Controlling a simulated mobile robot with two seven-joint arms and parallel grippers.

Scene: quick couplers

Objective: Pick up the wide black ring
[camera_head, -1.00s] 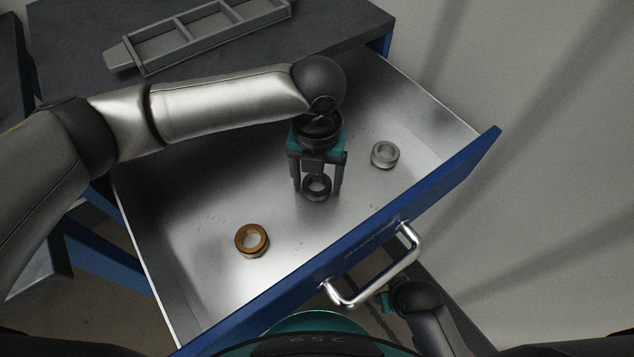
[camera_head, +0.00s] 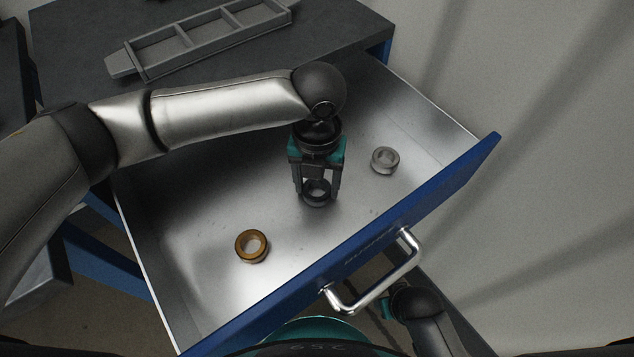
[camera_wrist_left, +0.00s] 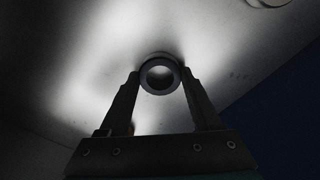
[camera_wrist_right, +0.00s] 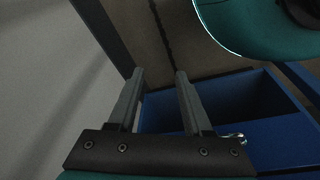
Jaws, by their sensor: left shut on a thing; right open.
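The wide black ring (camera_head: 316,191) is in the open metal drawer, between the fingers of my left gripper (camera_head: 317,195). My left gripper points down and is shut on the ring, one finger on each side of it. In the left wrist view the dark ring (camera_wrist_left: 159,75) sits between the fingertips (camera_wrist_left: 159,80). I cannot tell whether the ring still touches the drawer floor. My right gripper (camera_wrist_right: 156,75) is open and empty in the right wrist view, outside the drawer.
A brown-orange ring (camera_head: 252,246) lies on the drawer floor to the left, and a grey ring (camera_head: 385,160) to the right. The blue drawer front (camera_head: 455,175) has a metal handle (camera_head: 385,285). A grey compartment tray (camera_head: 200,35) stands on the dark cabinet top (camera_head: 75,70).

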